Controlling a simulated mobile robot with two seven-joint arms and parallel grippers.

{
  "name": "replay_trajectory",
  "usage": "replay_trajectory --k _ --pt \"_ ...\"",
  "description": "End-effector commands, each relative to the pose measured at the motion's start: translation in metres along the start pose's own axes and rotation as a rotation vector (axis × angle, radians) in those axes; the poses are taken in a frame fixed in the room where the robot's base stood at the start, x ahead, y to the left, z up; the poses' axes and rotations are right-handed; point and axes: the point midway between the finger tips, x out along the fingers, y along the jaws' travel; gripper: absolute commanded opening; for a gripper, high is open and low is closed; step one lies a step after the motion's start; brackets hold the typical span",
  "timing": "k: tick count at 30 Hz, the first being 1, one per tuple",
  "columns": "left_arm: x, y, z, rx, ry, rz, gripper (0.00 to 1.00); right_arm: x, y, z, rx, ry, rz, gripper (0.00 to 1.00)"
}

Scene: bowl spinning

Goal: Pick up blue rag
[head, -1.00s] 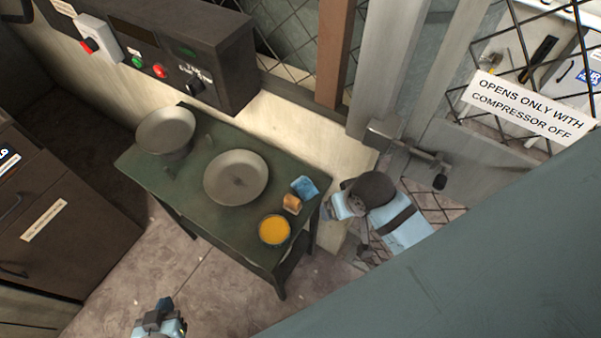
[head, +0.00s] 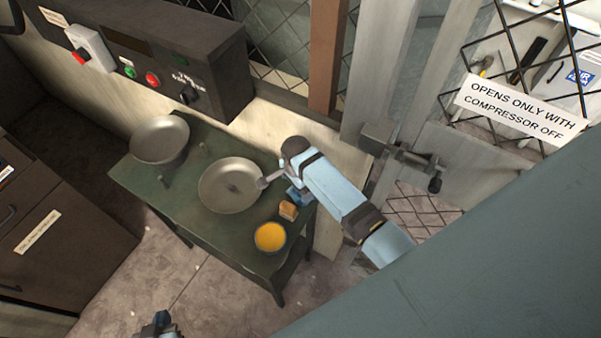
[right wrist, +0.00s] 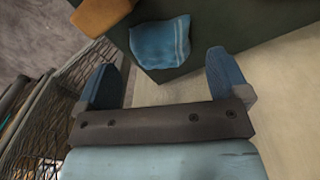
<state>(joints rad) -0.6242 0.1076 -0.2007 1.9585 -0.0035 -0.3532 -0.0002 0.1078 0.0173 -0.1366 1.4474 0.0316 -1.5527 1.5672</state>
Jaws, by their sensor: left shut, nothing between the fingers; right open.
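The blue rag (right wrist: 160,42) lies on the dark green table (right wrist: 207,38), near its edge, in the right wrist view. My right gripper (right wrist: 162,60) is open and empty, with its two blue fingers pointing toward the rag. The rag is beyond the fingertips and roughly between them in the picture, not held. In the head view my right arm and hand cover most of the rag's spot, and I cannot clearly tell rag from gripper there. My left gripper (head: 160,322) is shut and empty at the bottom edge of the head view, away from the table.
An orange-brown block (head: 288,210) sits beside the rag. A bowl with yellow contents (head: 270,237) stands near the table's front right corner. Two grey metal bowls (head: 230,186) (head: 160,139) are further left. A wall and a mesh gate (head: 440,205) bound the right side.

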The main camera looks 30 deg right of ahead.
Motion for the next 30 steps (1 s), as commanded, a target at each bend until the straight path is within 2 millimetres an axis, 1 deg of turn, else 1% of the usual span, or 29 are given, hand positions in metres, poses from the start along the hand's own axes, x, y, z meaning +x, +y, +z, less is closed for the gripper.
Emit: replay_trajectory --k 6,9,12,18,19,20,21,23,24,25,26,28,29,30 --pt "0.000 0.000 -0.002 0.000 0.004 0.000 0.00 0.032 0.003 0.003 -0.002 0.001 0.003 0.94" --pt "-0.001 0.000 -0.003 0.000 0.006 0.000 0.00 0.043 0.002 0.003 -0.002 0.001 0.002 0.94" --pt "0.000 0.000 -0.004 0.000 0.007 0.001 0.00 0.049 0.002 0.003 -0.002 0.001 0.000 0.94" --pt "0.000 0.001 -0.005 0.001 0.009 0.001 0.00 0.050 0.002 0.003 -0.002 0.000 0.000 0.94" --pt "0.000 0.001 -0.005 0.001 0.009 0.001 0.00 0.050 0.002 0.003 -0.002 0.000 0.000 0.91" --pt "0.000 0.001 -0.005 0.001 0.009 0.001 0.00 0.050 0.002 0.003 -0.002 0.000 0.000 0.84" --pt "0.000 0.001 -0.005 0.001 0.009 0.001 0.00 0.050 0.002 0.003 -0.002 0.000 0.000 0.75" --pt "0.000 0.001 -0.005 0.001 0.009 0.001 0.00 0.050 0.002 0.003 -0.002 0.000 0.000 0.61" --pt "0.000 0.001 -0.005 0.001 0.009 0.002 0.00 0.050 0.002 0.003 -0.002 0.000 0.000 0.52" --pt "0.000 0.001 -0.004 0.001 0.008 0.002 0.00 0.050 0.002 0.003 -0.002 0.000 0.000 0.45" --pt "0.001 0.001 -0.004 0.001 0.008 0.002 0.00 0.050 0.002 0.003 -0.002 0.000 0.000 0.41" --pt "0.001 0.001 -0.004 0.001 0.007 0.002 0.00 0.050 0.002 0.003 -0.002 0.000 0.000 0.40" --pt "0.001 0.001 -0.003 0.001 0.006 0.002 0.00 0.050 0.002 0.003 -0.002 0.000 0.000 0.37" --pt "0.001 0.001 -0.003 0.001 0.006 0.002 0.00 0.050 0.002 0.003 -0.002 0.000 0.000 0.37"
